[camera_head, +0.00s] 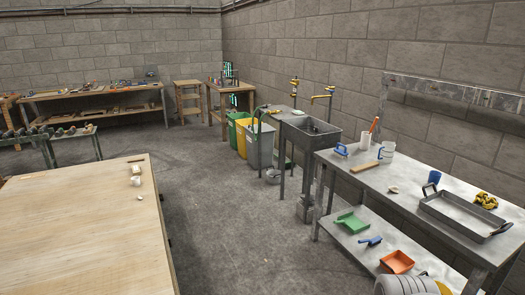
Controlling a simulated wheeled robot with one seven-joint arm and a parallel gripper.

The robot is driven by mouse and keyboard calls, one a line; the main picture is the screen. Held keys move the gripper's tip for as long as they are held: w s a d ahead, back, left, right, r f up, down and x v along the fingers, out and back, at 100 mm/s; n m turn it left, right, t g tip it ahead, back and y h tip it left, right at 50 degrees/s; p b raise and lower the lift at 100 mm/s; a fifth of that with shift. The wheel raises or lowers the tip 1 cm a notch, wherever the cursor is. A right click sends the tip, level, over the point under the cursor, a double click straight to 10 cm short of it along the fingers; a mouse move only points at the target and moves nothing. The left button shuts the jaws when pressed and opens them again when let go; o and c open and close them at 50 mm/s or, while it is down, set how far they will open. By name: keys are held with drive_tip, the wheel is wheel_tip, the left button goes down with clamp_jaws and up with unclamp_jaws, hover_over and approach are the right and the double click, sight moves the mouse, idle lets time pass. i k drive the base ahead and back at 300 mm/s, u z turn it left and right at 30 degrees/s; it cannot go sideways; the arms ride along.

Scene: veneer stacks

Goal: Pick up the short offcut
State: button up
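A short tan, wood-coloured strip (365,166) lies flat on the grey metal table (400,188) at the right; it may be the short offcut, but I cannot tell for sure. A thin brown piece (136,159) lies near the far right corner of the pale wooden table (70,230) at the left, too small to make out. My gripper is not in this view.
Small white objects (136,180) stand near the wooden table's right edge. Bins (260,145) and a sink (308,132) stand beyond. The floor (225,220) between the tables is clear.

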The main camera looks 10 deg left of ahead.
sight(140, 159)
drive_tip(key=u, duration=0.1)
drive_tip(key=i, duration=2.8)
drive_tip(key=u, duration=1.05)
drive_tip(key=i, duration=2.15)
drive_tip(key=u, duration=0.75)
drive_tip(key=i, duration=0.3)
drive_tip(key=z, duration=0.7)
drive_tip(key=i, duration=3.1)
drive_tip(key=u, duration=2.6)
